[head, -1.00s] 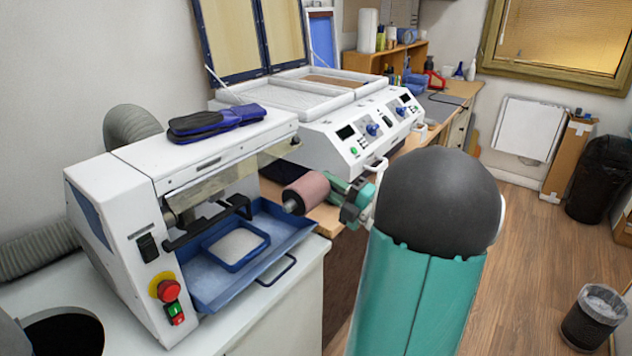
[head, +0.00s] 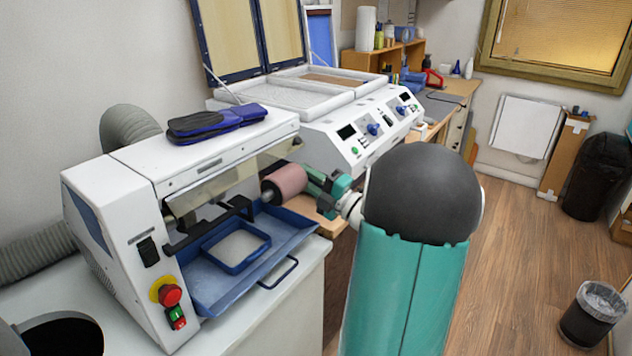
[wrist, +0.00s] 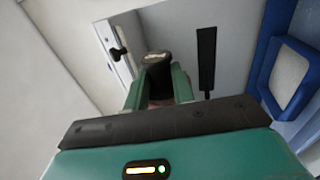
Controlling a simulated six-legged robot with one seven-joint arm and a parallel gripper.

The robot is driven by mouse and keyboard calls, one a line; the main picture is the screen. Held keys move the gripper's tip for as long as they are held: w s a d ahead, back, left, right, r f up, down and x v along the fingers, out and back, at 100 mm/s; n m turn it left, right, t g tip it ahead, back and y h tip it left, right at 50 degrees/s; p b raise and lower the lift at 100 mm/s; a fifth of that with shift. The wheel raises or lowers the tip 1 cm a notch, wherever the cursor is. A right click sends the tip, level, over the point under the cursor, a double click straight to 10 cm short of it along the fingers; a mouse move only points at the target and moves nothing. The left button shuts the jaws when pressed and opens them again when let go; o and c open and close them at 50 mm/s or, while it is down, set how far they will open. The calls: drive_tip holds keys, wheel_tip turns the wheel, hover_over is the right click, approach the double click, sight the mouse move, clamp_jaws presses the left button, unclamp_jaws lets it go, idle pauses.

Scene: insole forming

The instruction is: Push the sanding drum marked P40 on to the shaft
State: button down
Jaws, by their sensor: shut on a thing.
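The sanding drum (head: 285,183) is a pinkish-brown cylinder with a dark end, lying roughly level. My gripper (head: 312,186) is shut on its right end and holds it in the air beside the white sanding machine (head: 110,215). The drum's free end points left, towards the machine's opening under the clear guard. The P40 mark cannot be read. The shaft is in shadow under the guard and I cannot make it out clearly; the drum looks apart from the machine.
A blue tray (head: 205,290) with a smaller blue frame sits below the opening. A black and blue pouch (head: 215,123) lies on top of the machine. A white forming press (head: 350,140) stands behind. Open floor (head: 520,260) lies to the right.

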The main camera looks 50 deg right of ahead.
drive_tip(key=w, duration=1)
drive_tip(key=shift+w+a, duration=0.15)
drive_tip(key=shift+a, duration=0.3)
drive_tip(key=shift+s+a, duration=0.15)
drive_tip(key=shift+a, duration=1.3)
drive_tip(key=shift+s+a, duration=0.15)
drive_tip(key=shift+a, duration=1.3)
idle(3.7)
